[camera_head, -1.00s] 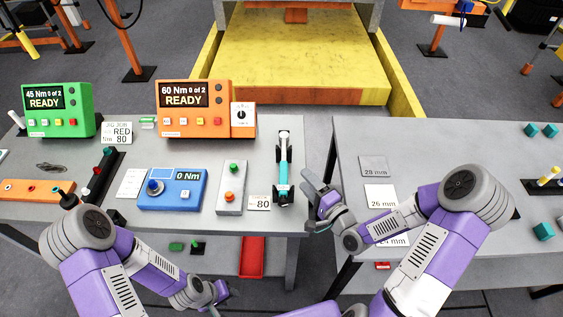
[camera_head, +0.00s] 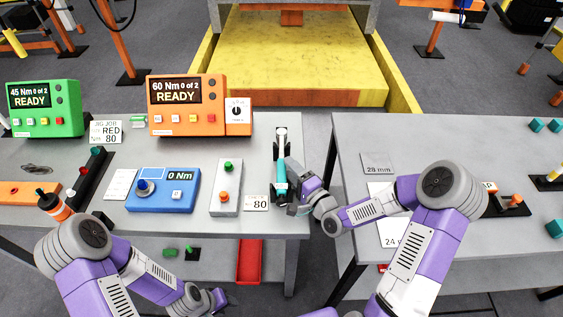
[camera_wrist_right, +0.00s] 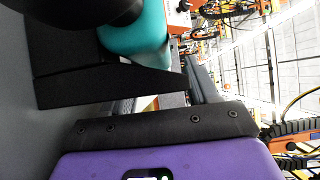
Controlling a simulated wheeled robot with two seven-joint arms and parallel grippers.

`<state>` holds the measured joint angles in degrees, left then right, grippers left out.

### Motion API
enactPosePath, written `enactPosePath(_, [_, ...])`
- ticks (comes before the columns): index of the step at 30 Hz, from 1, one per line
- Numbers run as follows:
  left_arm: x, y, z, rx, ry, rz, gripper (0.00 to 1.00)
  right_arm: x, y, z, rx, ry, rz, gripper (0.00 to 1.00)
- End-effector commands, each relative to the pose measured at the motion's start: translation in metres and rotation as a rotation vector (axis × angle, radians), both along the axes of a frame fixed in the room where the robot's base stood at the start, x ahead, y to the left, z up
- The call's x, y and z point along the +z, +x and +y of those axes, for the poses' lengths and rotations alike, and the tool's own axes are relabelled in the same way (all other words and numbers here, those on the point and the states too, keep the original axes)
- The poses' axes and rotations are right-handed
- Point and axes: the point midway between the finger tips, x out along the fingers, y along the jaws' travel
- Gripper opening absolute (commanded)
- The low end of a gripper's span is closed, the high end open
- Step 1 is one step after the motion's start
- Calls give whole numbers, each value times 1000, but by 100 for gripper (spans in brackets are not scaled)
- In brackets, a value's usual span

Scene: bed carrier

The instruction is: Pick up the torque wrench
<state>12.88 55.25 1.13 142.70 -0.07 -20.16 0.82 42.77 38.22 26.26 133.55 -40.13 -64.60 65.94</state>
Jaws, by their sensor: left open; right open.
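The torque wrench (camera_head: 281,173), with a teal body and a pale head, lies in a black holder near the right edge of the left table. Its teal part also shows close up in the right wrist view (camera_wrist_right: 138,38). My right gripper (camera_head: 291,187) is open, with its fingers at the wrench's right side near the lower end. The head view does not show clearly whether a finger touches it or is around it. My left gripper (camera_head: 218,299) is open and empty, low in front of the left table, far from the wrench.
A blue 0 Nm meter (camera_head: 163,203) is further left. An orange 60 Nm controller (camera_head: 187,118) stands behind. A gap separates the left table from the right table (camera_head: 450,150).

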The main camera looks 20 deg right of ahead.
Motion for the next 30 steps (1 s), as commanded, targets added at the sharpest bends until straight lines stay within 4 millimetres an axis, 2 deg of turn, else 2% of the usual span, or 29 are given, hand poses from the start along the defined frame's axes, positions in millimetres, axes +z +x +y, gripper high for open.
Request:
enactPosePath(8, [-1,0,0,0,0,0,43,0,5,2,1,0,0,60])
enactPosePath(11, [-1,0,0,0,0,0,43,0,5,2,0,0,0,47])
enactPosePath(20, [-1,0,0,0,0,0,43,0,5,2,0,0,0,1])
enactPosePath(30, [-1,0,0,0,0,0,43,2,5,2,1,0,-6,0])
